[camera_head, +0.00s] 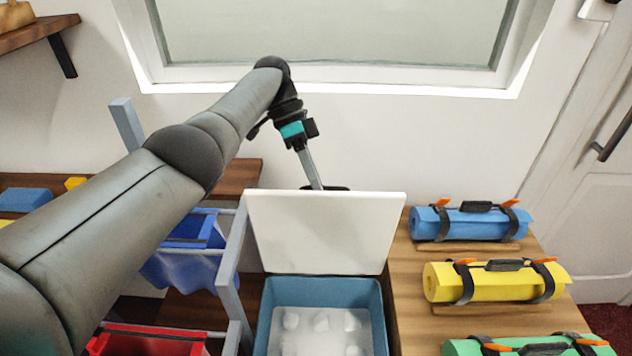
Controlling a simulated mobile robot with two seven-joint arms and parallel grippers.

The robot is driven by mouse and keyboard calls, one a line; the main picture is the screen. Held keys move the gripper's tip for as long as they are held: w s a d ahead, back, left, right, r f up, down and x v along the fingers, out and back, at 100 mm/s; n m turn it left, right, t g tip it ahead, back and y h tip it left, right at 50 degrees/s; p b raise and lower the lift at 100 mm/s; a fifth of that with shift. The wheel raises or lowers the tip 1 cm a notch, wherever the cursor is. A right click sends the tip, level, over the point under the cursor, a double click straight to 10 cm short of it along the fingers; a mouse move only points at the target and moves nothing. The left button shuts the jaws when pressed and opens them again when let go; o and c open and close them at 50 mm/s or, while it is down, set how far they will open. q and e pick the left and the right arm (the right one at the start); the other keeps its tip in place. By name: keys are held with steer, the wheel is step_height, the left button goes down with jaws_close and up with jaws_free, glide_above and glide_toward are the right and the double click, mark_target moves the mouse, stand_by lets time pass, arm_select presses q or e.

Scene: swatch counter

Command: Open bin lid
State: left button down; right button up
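The white bin lid (325,232) stands raised, nearly upright, at the back edge of the blue bin (377,310). The bin's mouth is uncovered, and several white lumps (322,322) show on its pale floor. My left arm comes in from the left, reaches over the bin's left side and bends down behind the lid. My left gripper (325,187) is at the lid's top edge, mostly hidden behind it. I cannot tell whether its fingers touch the lid or how far apart they are. My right gripper is not in view.
Rolled blue (470,224), yellow (497,282) and green (530,346) mats lie strapped on the wooden counter (412,310) right of the bin. A grey frame (231,262) with blue (190,262) and red (150,343) bins stands left. A wall and window (335,35) are behind.

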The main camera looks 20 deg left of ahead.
arm_select(q)
steer(key=shift+s+a+f, duration=0.15)
steer(key=shift+f, duration=0.25)
steer(key=c, duration=0.8)
jaws_free()
steer(key=shift+r, duration=0.15)
steer(key=shift+c, duration=0.2)
steer(key=shift+r, duration=0.1)
step_height(320, 180, up, 20)
steer(key=p, duration=1)
